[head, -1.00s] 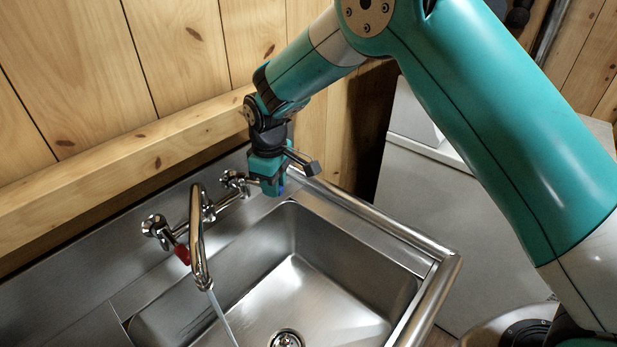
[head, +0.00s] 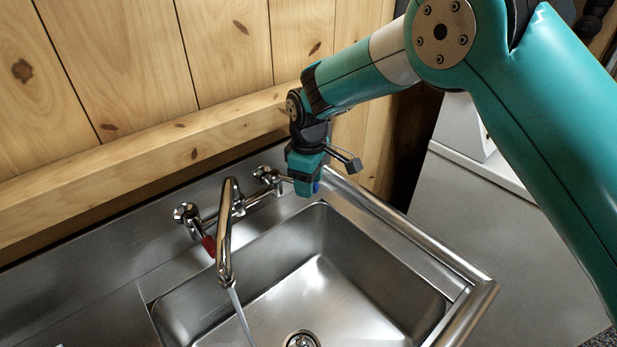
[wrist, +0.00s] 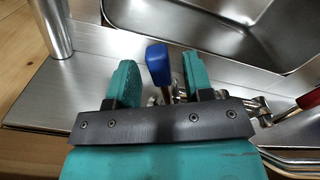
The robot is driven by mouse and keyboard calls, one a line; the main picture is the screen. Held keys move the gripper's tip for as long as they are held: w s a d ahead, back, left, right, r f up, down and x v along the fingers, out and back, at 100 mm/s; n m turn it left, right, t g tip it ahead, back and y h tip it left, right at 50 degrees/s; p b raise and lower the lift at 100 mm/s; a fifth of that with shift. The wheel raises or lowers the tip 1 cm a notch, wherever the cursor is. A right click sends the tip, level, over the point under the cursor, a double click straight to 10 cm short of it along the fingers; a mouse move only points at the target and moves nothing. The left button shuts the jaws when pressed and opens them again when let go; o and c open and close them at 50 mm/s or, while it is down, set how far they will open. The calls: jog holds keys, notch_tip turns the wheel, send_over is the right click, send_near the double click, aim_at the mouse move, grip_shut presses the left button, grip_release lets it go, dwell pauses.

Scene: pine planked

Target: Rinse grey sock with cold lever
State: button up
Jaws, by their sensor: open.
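The cold lever is blue; its end (wrist: 158,64) shows between the two spread teal fingers of my gripper (wrist: 161,78) in the wrist view. I cannot tell whether either finger touches it. In the head view my gripper (head: 305,187) points down over the tap's right valve, with a bit of the blue lever (head: 316,187) beside it. The red lever (head: 209,245) hangs from the left valve. A thin stream of water (head: 241,318) runs from the curved chrome spout (head: 226,235) into the steel sink (head: 290,285). The grey sock is not in view.
A round steel rail (head: 410,235) edges the counter on the right. A wooden ledge (head: 130,160) and plank wall stand behind the tap. A pale grey surface (head: 500,240) lies to the right. The basin looks empty around its drain (head: 302,340).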

notch_tip(320, 180, up, 17)
jog(key=b, duration=0.3)
jog(key=shift+r, duration=0.2)
dwell(2.4)
